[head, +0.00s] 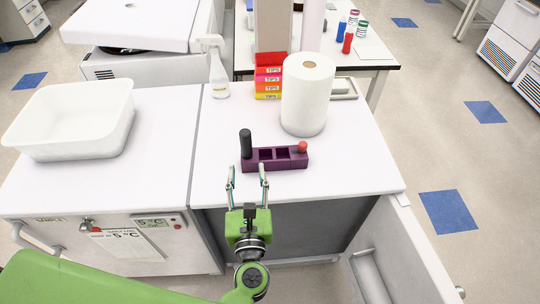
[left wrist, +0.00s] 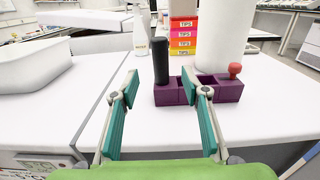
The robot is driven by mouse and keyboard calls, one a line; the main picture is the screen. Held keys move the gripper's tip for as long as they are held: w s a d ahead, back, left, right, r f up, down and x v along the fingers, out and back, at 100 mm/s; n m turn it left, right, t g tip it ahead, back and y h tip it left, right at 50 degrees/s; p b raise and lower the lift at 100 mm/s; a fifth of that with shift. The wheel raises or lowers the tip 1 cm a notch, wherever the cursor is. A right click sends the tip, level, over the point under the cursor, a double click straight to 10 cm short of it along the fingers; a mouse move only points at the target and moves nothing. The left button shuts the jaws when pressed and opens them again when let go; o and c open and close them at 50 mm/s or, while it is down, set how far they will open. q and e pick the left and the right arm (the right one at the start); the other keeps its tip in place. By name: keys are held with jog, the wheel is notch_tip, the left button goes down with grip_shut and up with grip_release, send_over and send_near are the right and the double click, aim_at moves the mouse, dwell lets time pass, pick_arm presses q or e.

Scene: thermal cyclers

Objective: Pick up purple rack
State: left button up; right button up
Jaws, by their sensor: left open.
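The purple rack (head: 275,165) lies on the white bench top, with a black upright tool (head: 246,143) at its left end and a red-knobbed piece (head: 302,147) at its right end. Two dark square slots show between them. My left gripper (head: 247,170) is open and empty, at the bench's front edge just short of the rack. In the left wrist view the rack (left wrist: 222,91) is ahead, beyond the two teal fingers (left wrist: 165,95), and the right finger overlaps part of its front. I cannot tell whether they touch. My right gripper is not in view.
A white paper roll (head: 306,95) stands close behind the rack on the right. Coloured tip boxes (head: 268,84) and a spray bottle (head: 218,75) stand farther back. A white tub (head: 75,120) is at left. The bench left of the rack is clear. A drawer (head: 405,250) stands open at right.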

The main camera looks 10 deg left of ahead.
aim_at(246, 145)
pick_arm(q)
jog(key=p+x, duration=0.1)
jog(key=x, duration=0.5)
jog(key=shift+w, duration=0.25)
jog(key=shift+f+x, duration=0.2)
jog(key=shift+x, duration=1.25)
jog(key=shift+f+x, duration=0.15)
jog(key=shift+x, duration=1.35)
jog(key=shift+s, duration=0.1)
jog(key=shift+c, duration=0.7)
grip_shut()
